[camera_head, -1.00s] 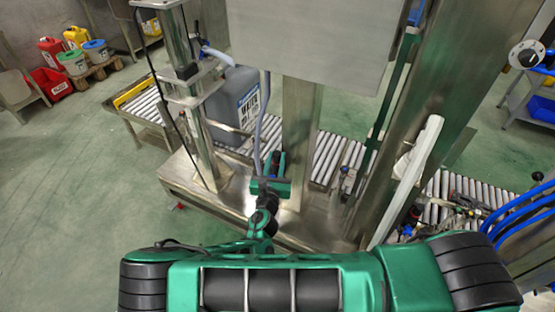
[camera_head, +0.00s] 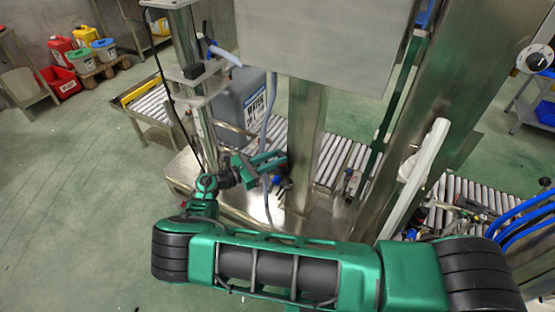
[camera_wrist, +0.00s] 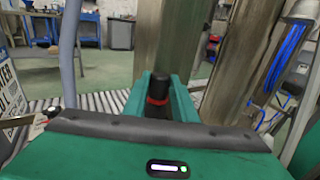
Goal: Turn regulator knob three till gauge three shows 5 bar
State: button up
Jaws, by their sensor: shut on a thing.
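In the wrist view, a black knob-like piece (camera_wrist: 159,83) with a red ring stands between the two green fingers of my gripper (camera_wrist: 158,92). My gripper is shut on it. In the head view, my gripper (camera_head: 274,160) reaches to the right beside the grey hose and the steel post, low over the steel bench; the held piece is not clear there. I cannot tell from any marking whether it is regulator knob three. Gauge three and its reading cannot be made out in either view.
A steel post (camera_head: 304,135) stands close right of my gripper and a grey hose (camera_head: 269,112) hangs beside it. A grey canister (camera_head: 237,102) is behind. Roller conveyor (camera_head: 335,160) runs past. Blue hoses (camera_head: 520,210) and fittings are at right. A white dial (camera_head: 535,58) is top right.

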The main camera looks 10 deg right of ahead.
jog(key=shift+w+a+m+g+h, duration=0.15)
jog(key=shift+m+g+h, duration=0.1)
jog(key=shift+m+g, duration=0.6)
jog(key=shift+w+m+g+h, duration=0.25)
jog(key=shift+m+g, duration=0.25)
jog(key=shift+g, duration=0.65)
jog(key=shift+w+a+m+g+h, duration=0.1)
jog(key=shift+m+g+h, duration=0.2)
jog(key=shift+m+g, duration=0.55)
jog(key=shift+d+g, duration=0.1)
jog(key=shift+g, duration=0.35)
jog(key=o, duration=1.1)
jog(key=shift+c, duration=0.2)
jog(key=a, duration=1)
jog(key=shift+s+a, duration=0.15)
jog(key=shift+a, duration=0.25)
